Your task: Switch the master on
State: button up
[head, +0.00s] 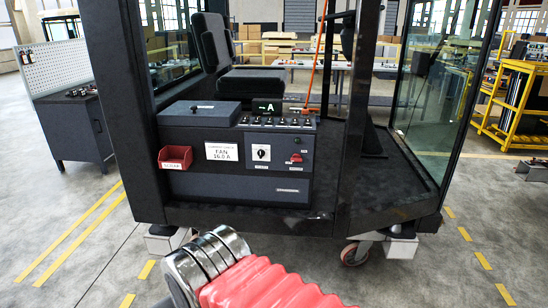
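A dark grey console (240,185) stands in the open cab. On its front face, at the right, is a small red switch (296,158) with a label too small to read. Left of it is a black rotary knob (261,153) on a white plate. I cannot tell which one is the master, nor its position. Part of my arm, with red bellows and chrome rings, shows at the bottom centre, well in front of the console. My gripper's fingers are not in view.
A red bin (175,158) and a white card (221,151) are on the console front. A row of small switches (277,121) lies below the display. Dark cab posts (130,110) and a glass door (432,90) flank the opening. A seat (213,45) stands behind.

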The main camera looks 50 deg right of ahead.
aim_at(296, 158)
jog(key=z, duration=0.15)
jog(key=i, duration=0.9)
jog(key=z, duration=0.7)
jog(key=i, duration=0.6)
jog(key=z, duration=0.4)
